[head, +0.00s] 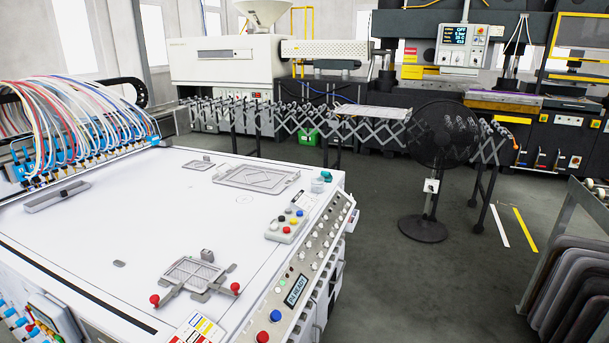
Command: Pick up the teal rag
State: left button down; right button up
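No other teal cloth is clear to me. Neither of my grippers is in the head view.
A button box (288,226) stands on the table's right side. A clamp fixture with red knobs (195,275) is at the front, a flat grey frame (256,178) at the back. Hoses (85,120) arch at left. A black fan (440,150) stands on the floor right.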

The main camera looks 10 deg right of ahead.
aim_at(329, 177)
jog(key=i+l+u, duration=0.15)
jog(key=l, duration=0.3)
jog(key=i+l+u, duration=0.2)
jog(key=l, duration=0.25)
jog(key=i+l+u, duration=0.15)
jog(key=l, duration=0.25)
jog(key=i+l+u, duration=0.15)
jog(key=l, duration=0.25)
jog(key=i+l+u, duration=0.15)
jog(key=l, duration=0.3)
jog(key=i+l+u, duration=0.1)
jog(key=l, duration=0.3)
jog(key=i+l+u, duration=0.15)
jog(key=l, duration=0.3)
jog(key=i+l+u, duration=0.1)
jog(key=l, duration=0.8)
jog(key=i+l, duration=0.15)
jog(key=l, duration=0.25)
jog(key=u, duration=0.05)
